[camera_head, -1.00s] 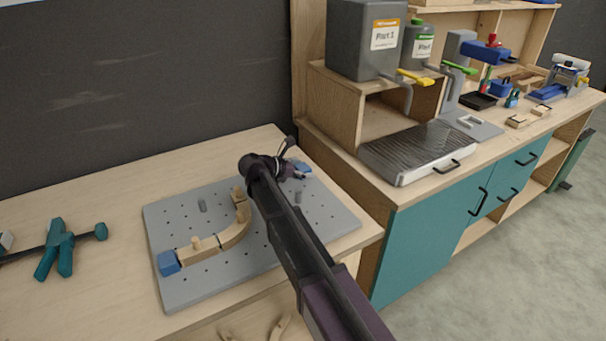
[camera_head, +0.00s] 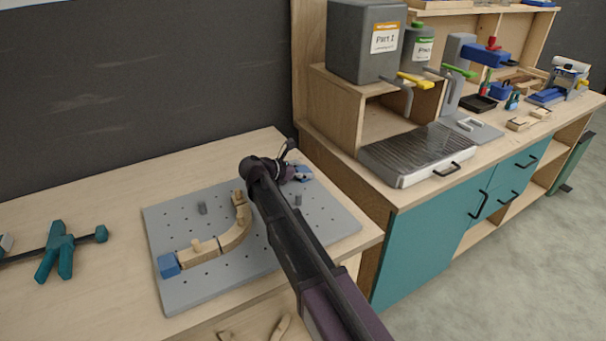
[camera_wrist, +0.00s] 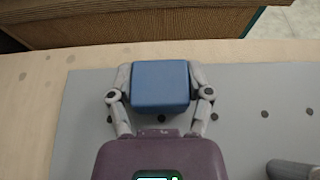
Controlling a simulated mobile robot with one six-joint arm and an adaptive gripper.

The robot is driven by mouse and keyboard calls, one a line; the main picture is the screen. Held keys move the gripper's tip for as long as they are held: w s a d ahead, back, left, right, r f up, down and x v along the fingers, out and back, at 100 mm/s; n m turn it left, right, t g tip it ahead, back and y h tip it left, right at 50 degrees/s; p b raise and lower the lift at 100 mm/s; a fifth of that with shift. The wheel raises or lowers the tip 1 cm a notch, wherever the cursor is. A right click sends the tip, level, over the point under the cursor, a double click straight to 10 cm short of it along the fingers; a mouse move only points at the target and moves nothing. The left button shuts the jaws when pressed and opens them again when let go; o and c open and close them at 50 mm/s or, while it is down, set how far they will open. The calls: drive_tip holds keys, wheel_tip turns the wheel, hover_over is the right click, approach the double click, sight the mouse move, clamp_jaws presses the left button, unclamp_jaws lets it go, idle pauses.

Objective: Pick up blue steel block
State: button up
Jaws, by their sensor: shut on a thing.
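A blue steel block (camera_wrist: 161,87) sits between the two fingers of my gripper (camera_wrist: 160,92) in the wrist view, with a finger against each side. In the head view the same block (camera_head: 304,172) shows partly behind my gripper (camera_head: 296,173), at the far right corner of the grey pegboard plate (camera_head: 335,222). My gripper is shut on it. Whether the block touches the plate or is just above it I cannot tell. A second blue block (camera_head: 168,265) sits at the near left of the plate, at the end of a curved wooden form.
The curved wooden form (camera_head: 205,248) and grey pegs (camera_head: 202,208) stand on the plate. A teal clamp (camera_head: 60,250) lies at the left of the table. A taller cabinet with a metal tray (camera_head: 418,150) and dispensers (camera_head: 366,42) stands on the right.

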sight(305, 169)
drive_tip(key=shift+r, duration=0.15)
wheel_tip(305, 169, up, 4)
drive_tip(key=p, duration=0.4)
drive_tip(key=shift+f, duration=0.2)
drive_tip(key=s+a, duration=0.2)
drive_tip(key=s, duration=0.2)
drive_tip(key=s+a, duration=0.3)
drive_tip(key=s, duration=0.2)
drive_tip(key=s+a+r+p, duration=0.1)
drive_tip(key=s+a, duration=0.1)
drive_tip(key=s, duration=0.3)
drive_tip(key=shift+a, duration=0.2)
drive_tip(key=shift+r, duration=0.2)
